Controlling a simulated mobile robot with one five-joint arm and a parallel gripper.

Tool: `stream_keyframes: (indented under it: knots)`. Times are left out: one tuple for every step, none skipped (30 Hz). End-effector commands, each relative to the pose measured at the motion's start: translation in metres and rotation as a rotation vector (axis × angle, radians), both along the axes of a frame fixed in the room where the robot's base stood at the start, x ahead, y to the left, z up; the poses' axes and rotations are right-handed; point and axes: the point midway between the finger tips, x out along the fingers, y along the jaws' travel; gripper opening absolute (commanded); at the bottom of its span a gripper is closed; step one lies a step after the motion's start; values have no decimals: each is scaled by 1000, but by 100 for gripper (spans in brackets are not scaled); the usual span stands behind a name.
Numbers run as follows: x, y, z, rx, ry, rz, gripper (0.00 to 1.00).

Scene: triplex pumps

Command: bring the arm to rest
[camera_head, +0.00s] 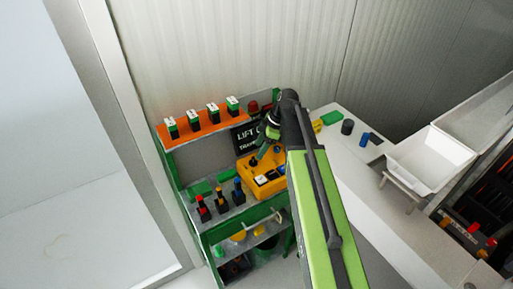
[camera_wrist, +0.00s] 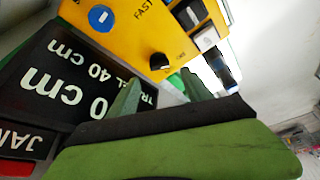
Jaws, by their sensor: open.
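My green arm (camera_head: 318,215) reaches from the lower right up to the shelf unit and bends at a dark elbow. My gripper (camera_head: 261,155) points down at the yellow control box (camera_head: 246,171). In the wrist view, the two green fingers of my gripper (camera_wrist: 158,88) are spread apart with nothing seen between them. The yellow box (camera_wrist: 130,38) lies just beyond them, with a blue button, a black knob and rocker switches. I cannot tell whether the fingers touch it. A black sign (camera_wrist: 62,85) with white lettering, including "40 cm", is close by on the left.
An orange shelf (camera_head: 205,130) holds several green-and-black blocks. Below it, several dark devices with coloured tops (camera_head: 221,203) stand left of the yellow box. A white counter (camera_head: 352,172) runs right, with a white basin (camera_head: 430,158).

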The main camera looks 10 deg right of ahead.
Motion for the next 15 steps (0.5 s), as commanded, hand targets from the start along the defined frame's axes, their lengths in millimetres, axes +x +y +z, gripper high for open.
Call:
stream_keyframes:
  knots:
    - [0,-2,14,0,0,0,58]
    - [0,-3,16,0,1,0,58]
    - [0,-4,18,0,1,1,58]
    - [0,-4,19,-1,1,1,58]
    - [0,-5,19,-1,0,2,58]
    - [-1,-5,18,-1,1,3,58]
    - [-1,-5,18,-1,1,4,58]
    - [-1,-4,17,-1,1,4,58]
    - [-1,-4,17,-1,1,4,58]
    - [-1,-4,16,-1,1,4,58]
    - [-1,-4,16,-1,1,4,58]
    - [-1,-4,16,-1,1,4,58]
    - [-1,-4,16,-1,1,4,58]
    - [-1,-4,16,-1,1,4,58]
    - [-1,-4,16,-1,1,4,58]
